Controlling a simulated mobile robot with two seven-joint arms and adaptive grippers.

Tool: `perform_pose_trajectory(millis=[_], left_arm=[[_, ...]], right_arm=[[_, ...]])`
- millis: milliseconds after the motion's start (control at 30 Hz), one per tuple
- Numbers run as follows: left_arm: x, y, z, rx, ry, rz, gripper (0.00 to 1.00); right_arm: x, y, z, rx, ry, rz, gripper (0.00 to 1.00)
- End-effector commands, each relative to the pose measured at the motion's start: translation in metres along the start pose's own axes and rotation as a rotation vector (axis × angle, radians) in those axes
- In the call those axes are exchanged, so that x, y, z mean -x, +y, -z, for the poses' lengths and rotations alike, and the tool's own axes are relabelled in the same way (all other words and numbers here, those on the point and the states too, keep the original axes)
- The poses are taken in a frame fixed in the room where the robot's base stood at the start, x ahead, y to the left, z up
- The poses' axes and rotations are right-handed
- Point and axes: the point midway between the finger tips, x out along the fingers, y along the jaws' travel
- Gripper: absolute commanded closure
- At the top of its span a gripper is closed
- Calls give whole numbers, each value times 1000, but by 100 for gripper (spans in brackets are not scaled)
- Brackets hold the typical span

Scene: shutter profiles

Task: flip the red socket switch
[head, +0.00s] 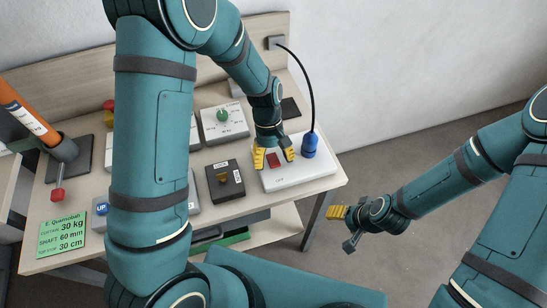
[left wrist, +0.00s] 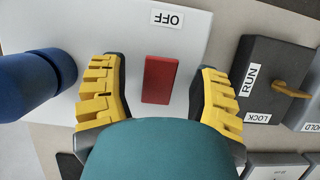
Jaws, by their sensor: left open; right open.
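The red socket switch (head: 274,160) is a small red rocker on a white panel (head: 302,172) at the right end of the bench. In the left wrist view the red switch (left wrist: 159,79) lies between my left fingers, beside an OFF label (left wrist: 167,18). My left gripper (head: 273,156) is open, with its yellow fingertips on either side of the switch; I cannot tell whether they touch the panel. A blue plug (head: 310,144) with a black cable stands on the same panel. My right gripper (head: 342,228) is open and empty, off the bench's right side.
A dark box with an orange key (head: 226,181), labelled RUN and LOCK in the left wrist view (left wrist: 265,85), sits left of the panel. A dial box (head: 224,122) stands behind. Floor right of the bench is clear.

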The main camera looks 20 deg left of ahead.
Motion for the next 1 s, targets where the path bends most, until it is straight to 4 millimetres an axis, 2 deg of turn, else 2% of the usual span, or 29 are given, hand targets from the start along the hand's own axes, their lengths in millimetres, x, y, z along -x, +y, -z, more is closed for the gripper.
perform_pose_trajectory(millis=[133,233,500,700,833,1000], left_arm=[[7,1,0,0,2,-2,38],[20,1,1,0,4,-4,38],[74,1,1,0,5,-4,38],[106,1,0,-1,3,-3,38],[116,0,0,-1,1,-1,38],[120,0,0,-1,0,0,38]], right_arm=[[0,0,0,0,0,0,37],[0,0,0,0,0,0,37],[0,0,0,0,0,0,37],[0,0,0,0,0,0,37],[0,0,0,0,0,0,37],[0,0,0,0,0,0,37]])
